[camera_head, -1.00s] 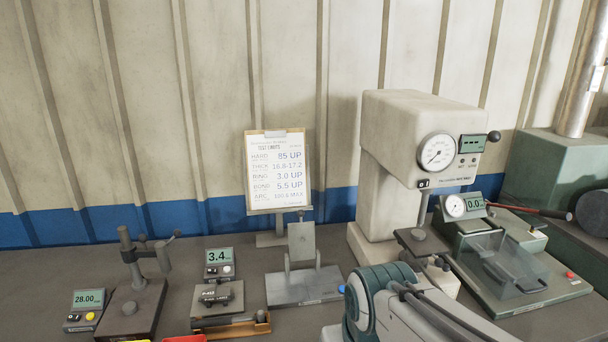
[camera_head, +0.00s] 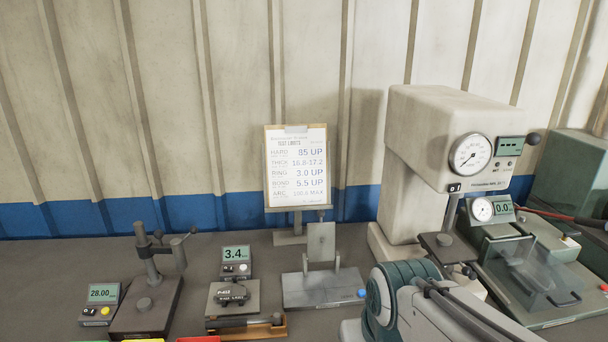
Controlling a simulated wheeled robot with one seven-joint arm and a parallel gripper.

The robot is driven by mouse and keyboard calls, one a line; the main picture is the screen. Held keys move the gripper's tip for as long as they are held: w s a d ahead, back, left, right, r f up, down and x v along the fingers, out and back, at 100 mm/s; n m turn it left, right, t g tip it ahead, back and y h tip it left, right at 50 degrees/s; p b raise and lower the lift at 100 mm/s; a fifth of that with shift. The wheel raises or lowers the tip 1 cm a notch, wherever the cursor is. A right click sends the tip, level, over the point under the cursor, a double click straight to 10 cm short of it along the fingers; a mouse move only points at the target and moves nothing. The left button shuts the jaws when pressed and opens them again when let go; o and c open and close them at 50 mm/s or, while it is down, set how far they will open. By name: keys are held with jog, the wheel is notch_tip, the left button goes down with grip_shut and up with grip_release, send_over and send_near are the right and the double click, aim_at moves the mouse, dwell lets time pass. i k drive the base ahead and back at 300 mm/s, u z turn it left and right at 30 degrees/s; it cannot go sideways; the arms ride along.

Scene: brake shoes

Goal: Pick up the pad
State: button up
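I cannot tell for certain which thing is the pad. A small dark piece (camera_head: 230,294) with pale lettering lies on a grey block (camera_head: 218,307) at the lower middle, below a small meter reading 3.4 (camera_head: 236,255). A grey plate (camera_head: 321,242) stands upright on a flat metal base (camera_head: 322,290) to the right of it. My gripper is out of the picture. Only a green and white part of my arm shows at the bottom right, and it hides part of the bench there.
A tall press tester with a dial (camera_head: 432,110) stands right of centre. A clear-covered device (camera_head: 535,278) is further right. A limits board (camera_head: 296,168) stands behind. Bench at far left is clear.

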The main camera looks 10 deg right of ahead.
aim_at(234, 293)
jog(key=u, duration=0.05)
jog(key=k, duration=0.5)
jog(key=u, duration=1.85)
jog(key=i, duration=1.1)
jog(key=z, duration=1.9)
